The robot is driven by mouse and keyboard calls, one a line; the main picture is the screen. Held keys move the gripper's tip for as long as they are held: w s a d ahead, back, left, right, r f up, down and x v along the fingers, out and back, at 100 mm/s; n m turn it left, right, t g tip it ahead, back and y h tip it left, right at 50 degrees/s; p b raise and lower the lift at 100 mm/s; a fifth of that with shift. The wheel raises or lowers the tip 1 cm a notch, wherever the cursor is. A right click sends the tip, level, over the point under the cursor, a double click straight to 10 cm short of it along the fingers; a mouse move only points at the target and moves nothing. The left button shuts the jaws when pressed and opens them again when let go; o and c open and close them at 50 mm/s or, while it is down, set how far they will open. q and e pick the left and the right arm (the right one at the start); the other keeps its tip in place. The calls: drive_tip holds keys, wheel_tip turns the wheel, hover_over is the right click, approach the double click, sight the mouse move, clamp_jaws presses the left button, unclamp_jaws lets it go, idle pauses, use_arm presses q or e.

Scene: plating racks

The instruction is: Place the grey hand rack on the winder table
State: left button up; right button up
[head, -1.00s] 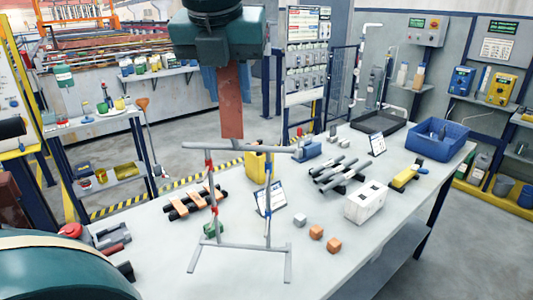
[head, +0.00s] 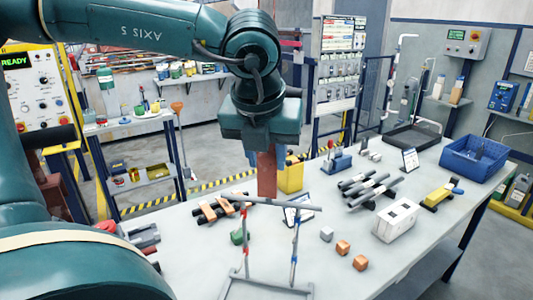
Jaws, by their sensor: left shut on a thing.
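The grey hand rack (head: 300,206) is a thin upright frame with a long top bar, two legs with red and blue parts, and a rectangular base. My left gripper (head: 267,190) comes down from above and is shut on the middle of the top bar. The rack stands over the near part of a long pale table (head: 340,285); I cannot tell if its base touches the top. The base is partly cut by the lower picture edge. Nothing marks this table as the winder table. My right gripper is out of view.
Orange cubes (head: 342,247), a grey cube (head: 327,233), a white box (head: 396,220) and dark rollers (head: 368,187) lie right of the rack. A blue bin (head: 473,158) is at the far right. Copper-coloured bars (head: 222,208) lie behind the rack. The near middle looks clear.

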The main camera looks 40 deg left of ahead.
use_arm(q)
drive_tip(key=shift+f, duration=0.15)
drive_tip(key=o, duration=1.2)
drive_tip(key=shift+c, duration=0.2)
drive_tip(key=shift+s+r, duration=0.1)
drive_tip(key=shift+r, duration=0.5)
drive_tip(key=v, duration=1.1)
drive_tip(key=shift+b, duration=0.4)
drive_tip(key=shift+s, duration=0.15)
